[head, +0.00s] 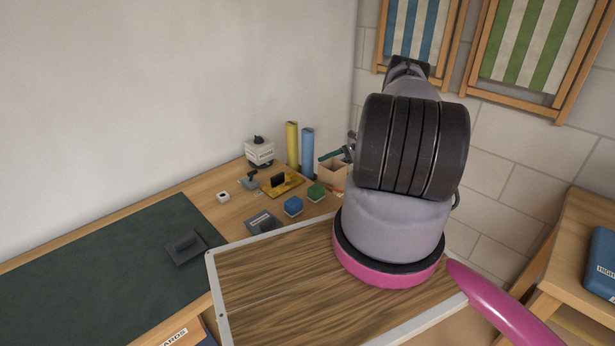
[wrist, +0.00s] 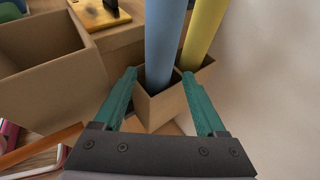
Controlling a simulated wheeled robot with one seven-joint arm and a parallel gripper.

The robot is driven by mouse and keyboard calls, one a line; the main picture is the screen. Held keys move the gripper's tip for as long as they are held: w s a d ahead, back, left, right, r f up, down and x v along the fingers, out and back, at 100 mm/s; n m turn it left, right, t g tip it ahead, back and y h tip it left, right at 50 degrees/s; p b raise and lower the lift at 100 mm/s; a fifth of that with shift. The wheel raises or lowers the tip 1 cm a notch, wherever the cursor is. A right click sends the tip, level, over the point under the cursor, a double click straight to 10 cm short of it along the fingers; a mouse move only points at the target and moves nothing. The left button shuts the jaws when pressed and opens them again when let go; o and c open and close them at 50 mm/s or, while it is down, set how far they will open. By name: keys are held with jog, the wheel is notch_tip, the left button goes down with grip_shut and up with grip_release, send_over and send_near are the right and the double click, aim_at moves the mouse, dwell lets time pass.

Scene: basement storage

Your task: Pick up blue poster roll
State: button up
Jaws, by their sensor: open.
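The blue poster roll (head: 307,148) stands upright beside the yellow poster roll (head: 292,144) at the back of the wooden desk. In the wrist view the blue roll (wrist: 164,38) rises from a small cardboard box (wrist: 152,112). My gripper (wrist: 160,75) is open, with one green finger on each side of the blue roll in the picture. Gaps show between the roll and both fingers; whether the fingertips reach level with the roll I cannot tell. In the head view a green finger shows just right of the roll; my arm hides the rest of the gripper.
The yellow roll stands close by in its own box section, past the right finger in the wrist view (wrist: 204,32). A larger open cardboard box (wrist: 40,85) is at left. A white device (head: 259,151), blue block (head: 293,206) and green block (head: 316,192) sit on the desk.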

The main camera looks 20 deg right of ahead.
aim_at(309, 170)
jog(key=shift+x, duration=3.8)
jog(key=shift+f, duration=0.1)
grip_shut()
